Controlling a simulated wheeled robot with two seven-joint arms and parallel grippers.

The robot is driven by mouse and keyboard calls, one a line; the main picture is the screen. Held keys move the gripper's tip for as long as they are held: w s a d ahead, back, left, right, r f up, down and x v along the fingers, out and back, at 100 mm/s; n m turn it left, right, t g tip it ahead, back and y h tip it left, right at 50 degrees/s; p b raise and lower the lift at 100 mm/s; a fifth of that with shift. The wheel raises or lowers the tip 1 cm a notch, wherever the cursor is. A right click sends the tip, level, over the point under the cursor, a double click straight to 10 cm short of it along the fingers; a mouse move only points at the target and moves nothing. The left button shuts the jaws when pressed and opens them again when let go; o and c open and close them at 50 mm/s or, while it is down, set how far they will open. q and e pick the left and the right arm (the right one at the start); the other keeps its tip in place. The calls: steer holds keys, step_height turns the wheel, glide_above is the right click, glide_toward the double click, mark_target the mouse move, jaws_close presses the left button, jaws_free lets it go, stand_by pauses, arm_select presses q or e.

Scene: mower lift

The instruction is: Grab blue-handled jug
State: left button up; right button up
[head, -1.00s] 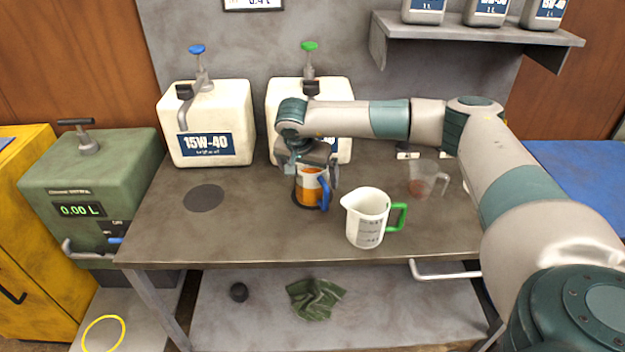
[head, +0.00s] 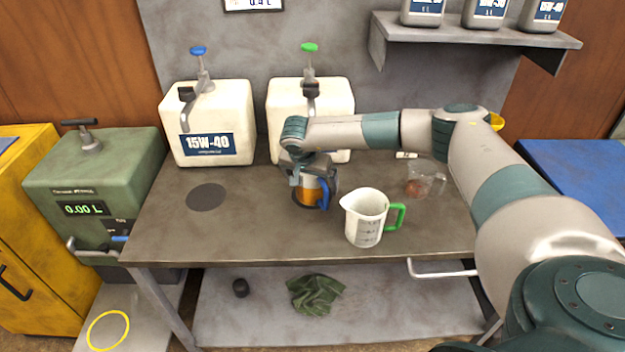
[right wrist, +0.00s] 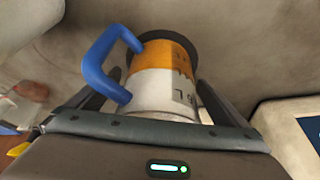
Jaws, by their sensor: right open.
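The blue-handled jug (head: 308,190) holds orange liquid and stands upright on a dark round spot on the bench, in front of the right white container. Its blue handle (head: 324,194) faces right in the head view. My right gripper (head: 314,186) is lowered over the jug from above. In the right wrist view the jug (right wrist: 165,85) sits between the two open fingers, one on each side, with the blue handle (right wrist: 100,65) at the left beside a finger. Whether the fingers touch it I cannot tell. My left gripper is not in view.
A white jug with a green handle (head: 366,218) stands close by, front right. A clear cup (head: 422,180) is farther right. Two white containers (head: 210,120) with taps stand behind. The bench's left front (head: 230,235) is clear.

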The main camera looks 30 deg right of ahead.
mark_target(305, 184)
steer(key=c, duration=1.5)
steer(key=shift+r, duration=0.1)
steer(key=shift+c, duration=0.3)
steer(key=shift+w, duration=0.1)
